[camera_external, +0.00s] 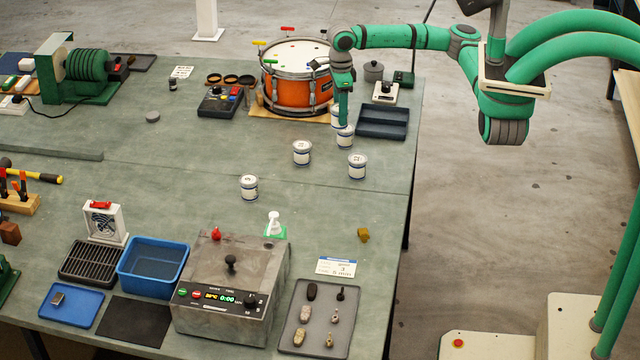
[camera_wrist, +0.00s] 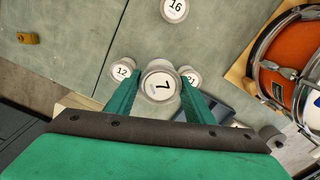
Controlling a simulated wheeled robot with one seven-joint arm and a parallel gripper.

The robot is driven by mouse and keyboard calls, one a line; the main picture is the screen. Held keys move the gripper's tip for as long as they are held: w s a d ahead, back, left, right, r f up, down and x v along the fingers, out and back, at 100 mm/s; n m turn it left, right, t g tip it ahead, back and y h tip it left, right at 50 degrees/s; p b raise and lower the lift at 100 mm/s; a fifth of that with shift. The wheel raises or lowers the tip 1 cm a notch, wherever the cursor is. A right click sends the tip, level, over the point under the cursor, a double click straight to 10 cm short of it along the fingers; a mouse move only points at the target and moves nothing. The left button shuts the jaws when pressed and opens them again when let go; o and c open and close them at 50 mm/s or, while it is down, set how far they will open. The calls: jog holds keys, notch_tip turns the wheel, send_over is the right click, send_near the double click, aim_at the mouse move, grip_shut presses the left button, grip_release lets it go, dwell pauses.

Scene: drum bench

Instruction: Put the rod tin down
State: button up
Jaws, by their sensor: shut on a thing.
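My gripper (camera_external: 344,122) points down over the far right part of the bench. It is shut on a white tin with a grey rim (camera_external: 345,137), which I take as the rod tin. In the wrist view the fingers (camera_wrist: 160,92) sit on either side of this tin, whose lid (camera_wrist: 159,85) reads 7. It looks larger there than the tins around it, so it seems held above the bench. Whether its base touches the bench cannot be told.
Similar tins stand close by: 12 (camera_wrist: 122,72), 21 (camera_wrist: 190,76) partly behind a finger, and 16 (camera_wrist: 174,9). The orange drum (camera_external: 290,90) is behind left, a dark blue tray (camera_external: 383,122) to the right.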

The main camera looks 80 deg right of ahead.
jog(key=shift+s+d+m, duration=0.15)
jog(key=shift+s+d, duration=0.05)
jog(key=shift+d, duration=0.35)
jog(key=shift+s+d+m, duration=0.15)
jog(key=shift+d, duration=0.35)
jog(key=w+d+f, duration=0.2)
jog(key=w+f, duration=0.1)
jog(key=w, duration=0.1)
jog(key=w+d+f, duration=0.2)
jog(key=w+f, duration=0.1)
jog(key=w+d+f, duration=0.3)
jog(key=w, duration=0.1)
jog(key=shift+w+f, duration=0.4)
jog(key=shift+f, duration=1.55)
jog(key=shift+f, duration=0.15)
jog(key=o, duration=1.2)
